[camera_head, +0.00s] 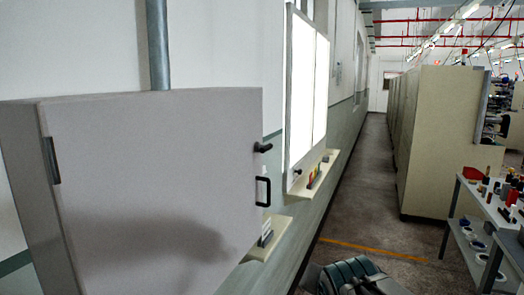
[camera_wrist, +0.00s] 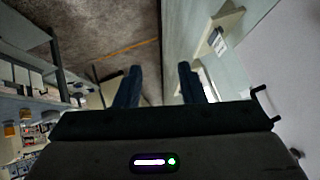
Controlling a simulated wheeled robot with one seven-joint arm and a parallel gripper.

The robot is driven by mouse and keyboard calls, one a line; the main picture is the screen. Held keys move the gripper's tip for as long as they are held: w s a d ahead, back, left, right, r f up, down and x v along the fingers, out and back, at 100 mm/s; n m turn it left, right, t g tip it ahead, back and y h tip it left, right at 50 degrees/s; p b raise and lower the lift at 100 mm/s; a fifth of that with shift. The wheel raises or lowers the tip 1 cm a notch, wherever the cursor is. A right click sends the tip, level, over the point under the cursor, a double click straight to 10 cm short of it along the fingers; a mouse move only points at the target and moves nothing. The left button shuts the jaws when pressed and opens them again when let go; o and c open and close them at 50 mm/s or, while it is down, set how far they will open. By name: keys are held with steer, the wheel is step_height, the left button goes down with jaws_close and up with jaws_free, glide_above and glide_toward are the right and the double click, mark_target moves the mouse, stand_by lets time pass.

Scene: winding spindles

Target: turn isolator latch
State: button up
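A grey wall cabinet (camera_head: 150,190) with a closed door fills the left of the head view. A small black latch (camera_head: 263,147) sticks out at the door's right edge, lying roughly level. Below it is a black bar handle (camera_head: 264,191). In the wrist view the handle (camera_wrist: 265,103) shows at the right, with a small dark piece, likely the latch (camera_wrist: 297,153), nearer the camera. My gripper (camera_wrist: 159,82) has its two dark fingers apart with nothing between them. It is to the left of the handle and touches neither fitting.
Ledges with small items (camera_head: 265,240) jut from the wall beyond the cabinet. A shelved bench (camera_head: 480,215) with spools and tall beige cabinets (camera_head: 448,140) stand at the right. The aisle floor (camera_head: 365,190) between is clear. A pipe (camera_head: 158,45) rises above the cabinet.

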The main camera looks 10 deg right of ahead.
steer(key=w+r+m+t, duration=0.3)
steer(key=w+r, duration=0.2)
steer(key=m+t+y+p, duration=0.3)
steer(key=m+t+y, duration=0.3)
steer(key=m+t, duration=0.1)
glide_toward(268, 149)
steer(key=p+x, duration=0.2)
steer(key=x, duration=0.7)
steer(key=shift+w+f, duration=0.1)
steer(key=shift+w, duration=0.2)
jaws_close()
